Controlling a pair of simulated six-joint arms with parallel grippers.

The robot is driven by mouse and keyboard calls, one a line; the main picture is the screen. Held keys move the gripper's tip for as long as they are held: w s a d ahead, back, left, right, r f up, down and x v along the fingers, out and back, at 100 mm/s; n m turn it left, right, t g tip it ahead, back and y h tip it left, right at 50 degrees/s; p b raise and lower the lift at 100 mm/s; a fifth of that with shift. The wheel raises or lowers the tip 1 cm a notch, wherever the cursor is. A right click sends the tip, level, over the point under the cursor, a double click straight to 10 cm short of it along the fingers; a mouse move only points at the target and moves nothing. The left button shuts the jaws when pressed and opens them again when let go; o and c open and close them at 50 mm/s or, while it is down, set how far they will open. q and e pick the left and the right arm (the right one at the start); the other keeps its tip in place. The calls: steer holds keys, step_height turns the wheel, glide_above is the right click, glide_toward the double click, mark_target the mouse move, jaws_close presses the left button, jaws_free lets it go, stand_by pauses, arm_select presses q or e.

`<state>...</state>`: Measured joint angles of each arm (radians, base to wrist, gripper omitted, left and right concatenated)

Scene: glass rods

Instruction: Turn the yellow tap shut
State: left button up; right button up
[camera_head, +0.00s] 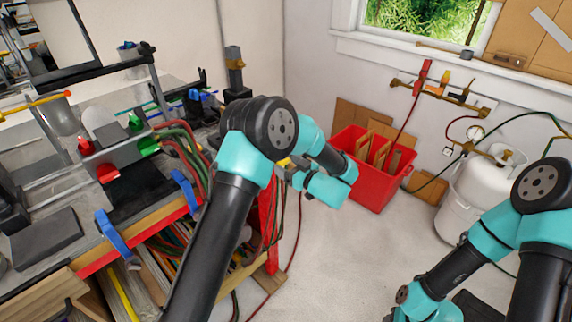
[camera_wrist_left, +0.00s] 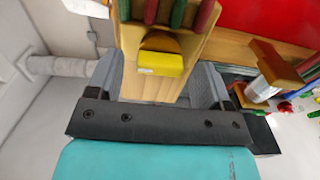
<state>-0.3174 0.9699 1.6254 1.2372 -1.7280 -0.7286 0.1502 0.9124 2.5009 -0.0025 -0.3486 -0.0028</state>
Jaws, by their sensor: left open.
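A blocky yellow piece that looks like the tap handle (camera_wrist_left: 162,63) shows in the left wrist view, against a wooden board. A small patch of yellow (camera_head: 283,161) shows beside my left gripper in the head view, mostly hidden by my arm. My left gripper (camera_head: 290,173) is open at the right end of the workbench. In the left wrist view its two grey fingers (camera_wrist_left: 160,80) stand apart, one on each side of the yellow piece. I cannot tell if they touch it. My right arm is at the lower right, and its gripper does not show.
Red and green hoses (camera_head: 185,143) hang at the bench end near my left arm. A red crate (camera_head: 374,190), a white gas tank (camera_head: 460,205) and a wall pipe with coloured taps (camera_head: 440,92) stand beyond. The floor (camera_head: 335,265) between my arms is mostly clear.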

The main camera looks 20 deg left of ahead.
arm_select(q)
steer(key=v, duration=1.6)
steer(key=shift+s, duration=0.1)
steer(key=w+a+f+m+t+h, duration=0.25)
steer(key=a+f+m+h, duration=0.45)
steer(key=a+f+h, duration=0.65)
steer(key=s+a+f+m+g+h, duration=0.1)
steer(key=s+f+g, duration=0.4)
steer(key=s, duration=0.7)
steer(key=s+a+f+m+g+h, duration=0.2)
steer(key=s+f+g+h, duration=0.3)
steer(key=s+f, duration=0.4)
steer(key=s+a, duration=0.1)
steer(key=s, duration=0.3)
steer(key=shift+s+a, duration=0.35)
steer(key=shift+a, duration=0.05)
steer(key=shift+f, duration=0.1)
